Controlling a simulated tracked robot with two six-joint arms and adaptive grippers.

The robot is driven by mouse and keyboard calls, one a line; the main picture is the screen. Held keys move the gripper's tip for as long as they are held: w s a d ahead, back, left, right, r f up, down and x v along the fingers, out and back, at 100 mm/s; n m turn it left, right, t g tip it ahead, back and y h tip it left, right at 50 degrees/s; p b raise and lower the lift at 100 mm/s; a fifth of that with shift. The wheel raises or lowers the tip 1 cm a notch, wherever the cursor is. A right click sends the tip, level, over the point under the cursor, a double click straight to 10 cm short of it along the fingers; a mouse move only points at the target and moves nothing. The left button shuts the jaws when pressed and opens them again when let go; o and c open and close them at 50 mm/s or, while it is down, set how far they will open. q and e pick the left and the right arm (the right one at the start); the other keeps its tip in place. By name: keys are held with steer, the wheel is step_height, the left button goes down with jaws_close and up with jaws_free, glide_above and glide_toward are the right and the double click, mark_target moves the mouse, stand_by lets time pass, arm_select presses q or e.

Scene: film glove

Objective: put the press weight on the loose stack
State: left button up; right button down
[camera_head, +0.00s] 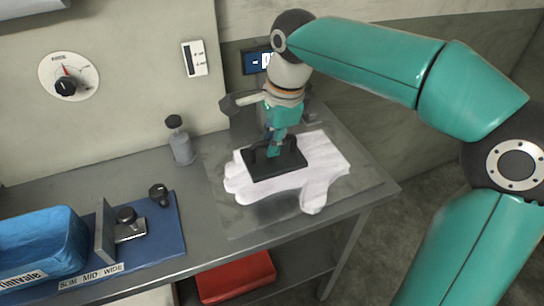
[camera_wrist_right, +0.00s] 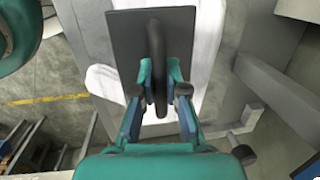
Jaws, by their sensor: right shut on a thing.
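The press weight (camera_head: 262,170) is a flat dark plate with a curved handle. It is on or just above the loose stack (camera_head: 318,150) of white gloves; I cannot tell whether it touches. My right gripper (camera_head: 274,149) comes down from above and is shut on the handle. In the right wrist view the weight (camera_wrist_right: 125,40) shows with its handle between the fingers of my right gripper (camera_wrist_right: 160,92). White glove fabric (camera_wrist_right: 208,35) shows past the plate's edges. The weight hides the stack's middle. My left gripper is not in view.
The stack lies on a grey sheet (camera_head: 245,220) at the bench's right end. A grey bottle (camera_head: 180,143) stands left of it. A blue mat (camera_head: 165,237) with a metal fixture and a blue bin (camera_head: 45,238) are further left. A red box (camera_head: 235,278) sits below.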

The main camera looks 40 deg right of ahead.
mark_target(273, 158)
steer(key=shift+f, duration=1.8)
steer(key=shift+b, duration=0.3)
steer(key=shift+f, duration=0.4)
steer(key=c, duration=1.2)
jaws_free()
steer(key=shift+r, duration=0.1)
steer(key=shift+r, duration=0.25)
step_height(273, 158, up, 12)
steer(key=s+p, duration=0.2)
steer(key=shift+d, duration=0.4)
